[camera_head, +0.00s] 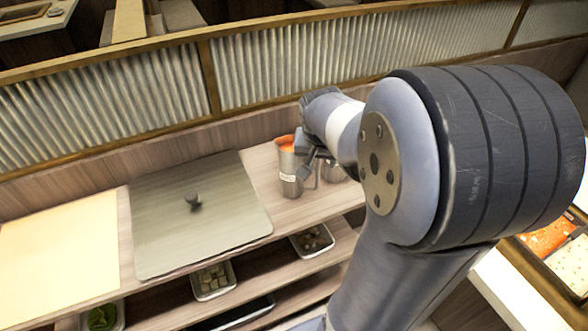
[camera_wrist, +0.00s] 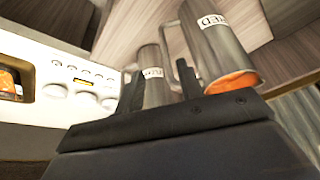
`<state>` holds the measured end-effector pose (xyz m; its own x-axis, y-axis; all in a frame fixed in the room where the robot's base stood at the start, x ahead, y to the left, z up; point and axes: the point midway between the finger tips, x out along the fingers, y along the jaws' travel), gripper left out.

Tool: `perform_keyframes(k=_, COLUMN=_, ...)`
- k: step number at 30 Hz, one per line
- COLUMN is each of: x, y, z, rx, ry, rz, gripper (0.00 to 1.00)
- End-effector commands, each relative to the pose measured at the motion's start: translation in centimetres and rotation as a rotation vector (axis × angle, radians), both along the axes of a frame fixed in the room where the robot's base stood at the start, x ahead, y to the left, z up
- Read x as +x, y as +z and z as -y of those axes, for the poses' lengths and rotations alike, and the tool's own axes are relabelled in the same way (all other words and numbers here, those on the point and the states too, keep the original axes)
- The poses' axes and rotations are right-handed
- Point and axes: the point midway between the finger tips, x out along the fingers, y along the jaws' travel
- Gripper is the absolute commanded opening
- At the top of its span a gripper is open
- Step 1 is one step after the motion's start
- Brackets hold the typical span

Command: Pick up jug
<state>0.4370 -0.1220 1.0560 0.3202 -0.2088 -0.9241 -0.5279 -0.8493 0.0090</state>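A metal jug (camera_head: 290,172) with orange sauce at its top and a white label stands on the wooden counter; in the wrist view it (camera_wrist: 222,40) appears upside down at the right. A second metal jug (camera_head: 333,172) stands just right of it, partly hidden by my arm; it also shows in the wrist view (camera_wrist: 153,75). My gripper (camera_head: 310,154) is beside the orange-filled jug, near its handle. In the wrist view the two dark fingers (camera_wrist: 160,90) are apart, with the second jug seen behind the gap. Contact with either jug cannot be told.
A metal cover with a knob (camera_head: 165,220) and a pale board (camera_head: 62,245) lie left of the jugs. Trays (camera_head: 213,283) sit on a shelf below. A corrugated panel (camera_head: 290,65) runs behind. A white appliance with knobs (camera_wrist: 75,115) shows in the wrist view.

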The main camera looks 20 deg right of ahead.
Motion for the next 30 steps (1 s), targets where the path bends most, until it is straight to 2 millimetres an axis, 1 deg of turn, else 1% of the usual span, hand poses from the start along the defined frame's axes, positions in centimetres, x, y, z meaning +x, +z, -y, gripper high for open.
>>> perform_keyframes(k=1, x=0.1, y=-0.4, z=0.1, rx=0.0, ry=0.0, rz=-0.002, gripper=0.36)
perform_keyframes(k=8, x=0.7, y=-1.5, z=0.2, rx=0.0, ry=0.001, rz=-0.003, gripper=0.36)
perform_keyframes(k=14, x=2.0, y=-3.5, z=0.3, rx=0.001, ry=0.002, rz=-0.004, gripper=0.36)
perform_keyframes(k=18, x=2.5, y=-4.9, z=0.7, rx=0.0, ry=0.001, rz=-0.003, gripper=0.36)
perform_keyframes(k=22, x=2.7, y=-5.4, z=0.8, rx=0.0, ry=0.001, rz=-0.001, gripper=0.36)
perform_keyframes(k=29, x=2.7, y=-5.5, z=0.8, rx=0.0, ry=0.001, rz=0.0, gripper=0.36)
perform_keyframes(k=30, x=2.7, y=-5.5, z=0.8, rx=0.0, ry=0.001, rz=0.0, gripper=0.33)
